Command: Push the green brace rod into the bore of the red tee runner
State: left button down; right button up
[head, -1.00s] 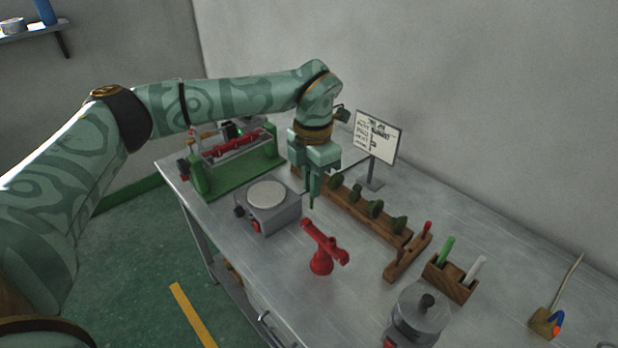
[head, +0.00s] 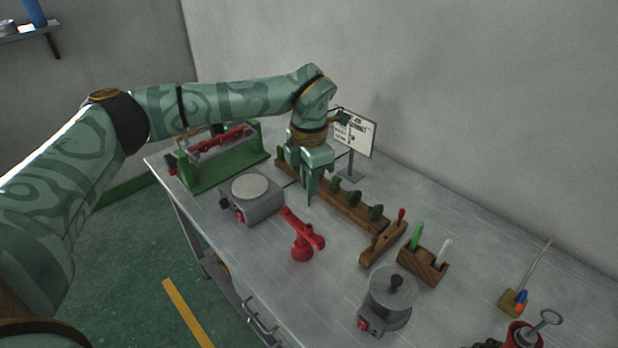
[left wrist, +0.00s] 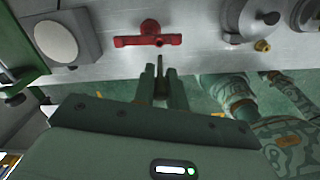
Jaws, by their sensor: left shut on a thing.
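The red tee runner (head: 303,238) stands on the bench with its crossbar on top; it also shows in the left wrist view (left wrist: 150,38). My left gripper (head: 311,190) points down just behind and right of the tee's crossbar in the head view, apart from it. It is shut on a slim, dark green rod, the brace rod (left wrist: 160,70), seen between the fingers in the left wrist view. The rod's tip is hard to make out in the head view. The tee's bore is too small to tell. My right gripper is out of view.
A grey hot plate (head: 255,205) stands left of the tee and a lidded pot (head: 388,298) stands front right. A long wooden rack (head: 340,202) lies behind. A wooden block (head: 424,266) holds green and white sticks. A sign (head: 353,135) stands at the back.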

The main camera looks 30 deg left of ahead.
aim_at(309, 206)
pick_arm(q)
jog(key=shift+f+b, duration=1.3)
jog(key=shift+f, duration=1.55)
jog(key=shift+p, duration=0.4)
jog(key=shift+p, duration=0.35)
jog(key=shift+p, duration=0.3)
jog(key=shift+f+b, duration=0.45)
jog(key=shift+f, duration=1.1)
